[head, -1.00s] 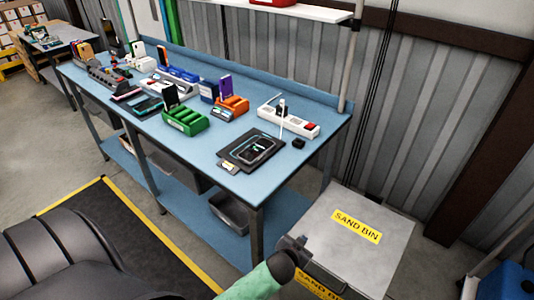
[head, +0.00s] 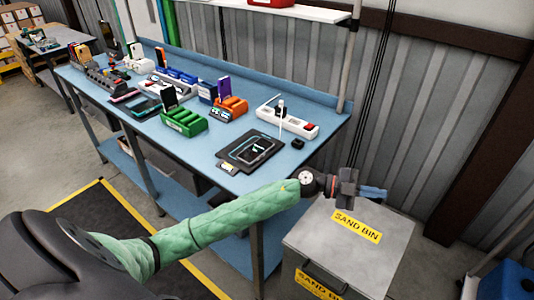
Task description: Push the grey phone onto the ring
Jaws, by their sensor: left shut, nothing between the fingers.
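A dark phone (head: 249,152) with a lit screen mark lies flat on a black charging pad (head: 270,142) near the front right end of the blue workbench. A pale glowing outline shows around the phone's edge on the pad. It is too small to tell how well the phone sits over the ring. My left gripper (head: 374,192) is shut and empty, over the sand bin, right of the bench and apart from the phone and pad. My right gripper is not in view.
A white power strip (head: 287,121) with an upright cable stands behind the pad, and a small black block (head: 297,143) beside it. Green (head: 184,122) and orange (head: 230,108) docks stand to the left. The sand bin (head: 325,238) stands right of the bench.

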